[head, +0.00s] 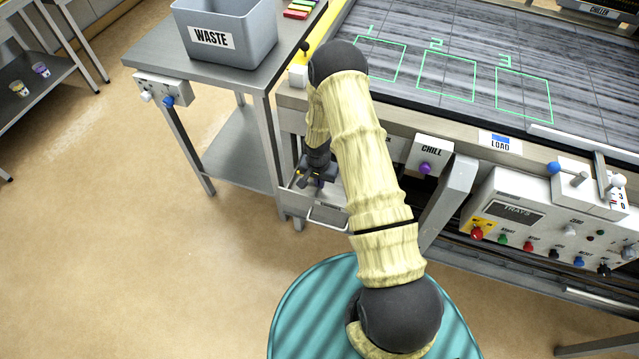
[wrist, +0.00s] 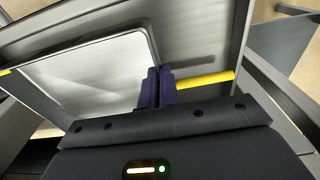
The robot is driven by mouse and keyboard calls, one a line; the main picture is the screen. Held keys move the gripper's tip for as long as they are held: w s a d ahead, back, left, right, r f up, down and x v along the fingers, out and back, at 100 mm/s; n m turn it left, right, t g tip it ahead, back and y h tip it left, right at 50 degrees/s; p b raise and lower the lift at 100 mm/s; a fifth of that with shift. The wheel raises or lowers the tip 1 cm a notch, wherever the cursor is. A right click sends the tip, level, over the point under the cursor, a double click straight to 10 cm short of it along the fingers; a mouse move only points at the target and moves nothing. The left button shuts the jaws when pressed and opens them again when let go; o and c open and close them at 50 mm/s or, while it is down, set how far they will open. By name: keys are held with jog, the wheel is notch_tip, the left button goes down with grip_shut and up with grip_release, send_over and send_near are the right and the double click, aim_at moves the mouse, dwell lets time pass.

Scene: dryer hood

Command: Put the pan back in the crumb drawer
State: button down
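The crumb drawer (head: 328,214) is pulled out under the machine's left end in the head view. My gripper (head: 316,182) points down over it. In the wrist view the pan (wrist: 95,80) is a pale flat metal sheet with a raised rim, left of my fingers. My dark fingers (wrist: 158,88) are close together, with the pan's right rim running in between them; they appear shut on it. The drawer's grey inside (wrist: 200,45) shows beyond and to the right. Whether the pan rests on the drawer floor I cannot tell. My arm hides part of the drawer in the head view.
A steel table (head: 165,50) with a grey WASTE bin (head: 228,45) stands left of the drawer. The floor at left is clear.

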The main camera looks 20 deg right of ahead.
jog(key=shift+f, duration=0.1)
jog(key=c, duration=1.6)
grip_release()
jog(key=shift+c, duration=0.2)
notch_tip(320, 180, up, 12)
jog(key=b, duration=0.1)
jog(key=shift+s+a+b, duration=0.4)
jog(key=shift+r, duration=0.2)
